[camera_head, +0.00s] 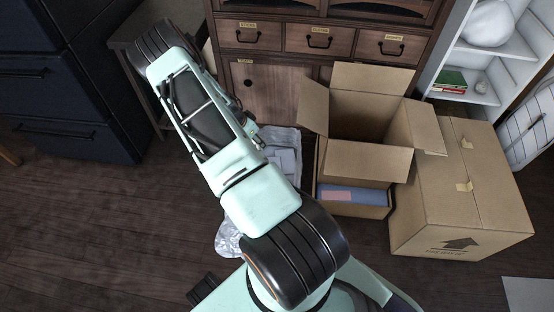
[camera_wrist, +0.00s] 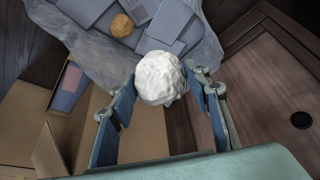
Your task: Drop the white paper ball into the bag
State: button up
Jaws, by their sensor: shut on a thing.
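The white paper ball (camera_wrist: 158,78) is crumpled and round, and sits between the fingers of my gripper (camera_wrist: 163,88) in the wrist view. My gripper is shut on it. Behind the ball in that view is the bag (camera_wrist: 90,52), a translucent, wrinkled plastic bag holding grey flat pieces and a small orange-brown ball (camera_wrist: 122,25). In the head view the bag (camera_head: 288,142) shows partly beside my arm, left of the open cardboard box. The white ball cannot be made out in the head view, and my gripper is mostly hidden there by the arm.
An open cardboard box (camera_head: 367,160) stands right of the bag, with a blue item (camera_head: 355,194) at its front. A closed box (camera_head: 462,190) is further right. A wooden cabinet (camera_head: 262,85) stands behind, and dark drawers (camera_head: 65,95) at left. Bare floor (camera_head: 120,220) lies front left.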

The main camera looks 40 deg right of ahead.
jog(key=s+d+f+m+b, duration=0.1)
jog(key=s+d+f+b, duration=0.1)
jog(key=f, duration=0.6)
jog(key=s+d+f+m+g+b, duration=0.1)
jog(key=s+d+f+m+b, duration=0.1)
jog(key=f, duration=0.6)
jog(key=shift+s+d+f, duration=0.15)
jog(key=shift+s+d, duration=0.45)
jog(key=shift+s, duration=0.45)
jog(key=o, duration=0.8)
jog(key=v, duration=1.2)
